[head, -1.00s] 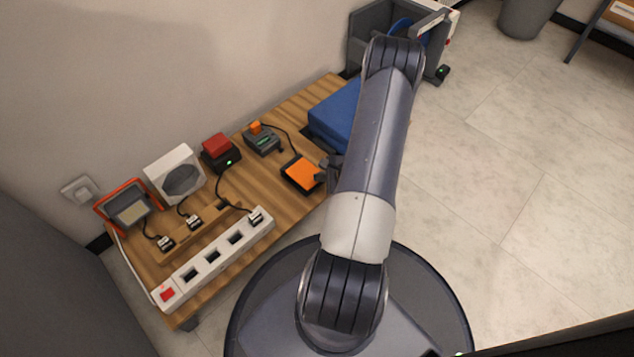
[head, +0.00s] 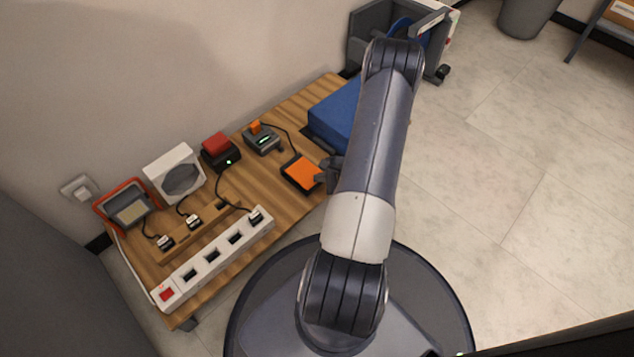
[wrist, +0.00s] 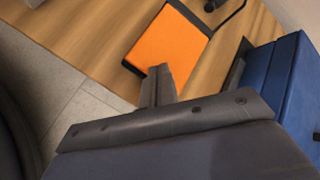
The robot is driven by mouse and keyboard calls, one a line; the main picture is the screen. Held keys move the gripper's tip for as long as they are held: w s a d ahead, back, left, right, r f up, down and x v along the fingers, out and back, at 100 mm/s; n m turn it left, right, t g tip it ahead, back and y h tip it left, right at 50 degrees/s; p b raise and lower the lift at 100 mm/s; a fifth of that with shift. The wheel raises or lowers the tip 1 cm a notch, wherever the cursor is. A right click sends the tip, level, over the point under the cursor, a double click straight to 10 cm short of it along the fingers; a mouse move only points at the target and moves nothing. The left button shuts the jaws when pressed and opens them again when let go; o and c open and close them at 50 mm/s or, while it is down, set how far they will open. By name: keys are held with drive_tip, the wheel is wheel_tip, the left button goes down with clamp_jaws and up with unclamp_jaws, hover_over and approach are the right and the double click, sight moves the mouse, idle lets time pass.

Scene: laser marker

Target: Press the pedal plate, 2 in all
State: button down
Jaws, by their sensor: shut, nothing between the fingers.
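The pedal plate (head: 301,172) is an orange square on a black base, lying on the wooden bench near its front edge. It also shows in the wrist view (wrist: 166,42). My gripper (head: 322,177) is at the right edge of the pedal in the head view, partly hidden behind my arm. In the wrist view its shut fingers (wrist: 160,74) reach over the near edge of the orange plate. Nothing is between the fingers. I cannot tell whether the tips touch the plate. A cable runs from the pedal to a grey device with an orange top (head: 262,138).
On the wooden bench (head: 285,215) are a blue box (head: 337,112), a red-topped black box (head: 220,152), a white fan-like unit (head: 175,173), a red-framed meter (head: 126,204) and a white power strip (head: 215,258).

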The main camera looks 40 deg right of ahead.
drive_tip(key=shift+f, duration=0.9)
idle(1.2)
drive_tip(key=shift+r, duration=0.15)
drive_tip(key=shift+r+p, duration=0.65)
drive_tip(key=shift+r, duration=0.55)
wheel_tip(320, 180, up, 5)
drive_tip(key=shift+p, duration=1.25)
drive_tip(key=shift+f, duration=0.1)
drive_tip(key=shift+f+b, duration=1.5)
drive_tip(key=shift+f, duration=1.4)
